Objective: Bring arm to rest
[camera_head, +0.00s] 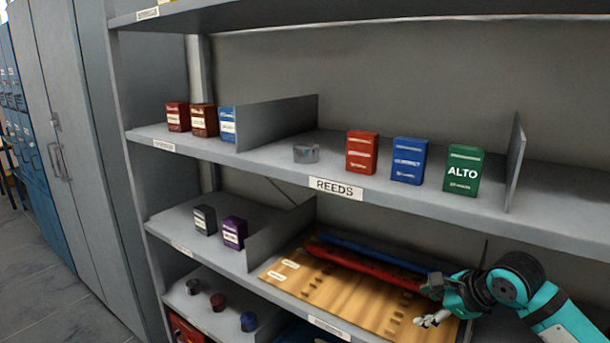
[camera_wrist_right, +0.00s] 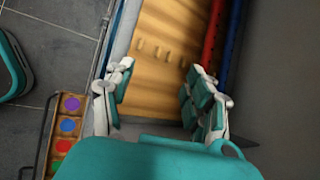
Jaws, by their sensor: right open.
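My right gripper (camera_head: 432,320) is at the lower right of the head view, in front of the middle shelf with the wooden board. In the right wrist view the right gripper (camera_wrist_right: 158,95) is open, with nothing between its fingers. The wooden board (camera_wrist_right: 165,50) with a row of small slots shows beyond the fingers. A red tube (camera_head: 365,268) and a blue tube (camera_head: 375,252) lie along the board's back side in the head view. My left gripper is not in view.
The upper shelf, labelled REEDS (camera_head: 336,189), holds a red box (camera_head: 361,152), a blue box (camera_head: 409,160), a green ALTO box (camera_head: 462,170) and a small grey round item (camera_head: 306,153). Metal dividers (camera_head: 516,160) stand up from it. Grey cabinets (camera_head: 85,150) stand at left.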

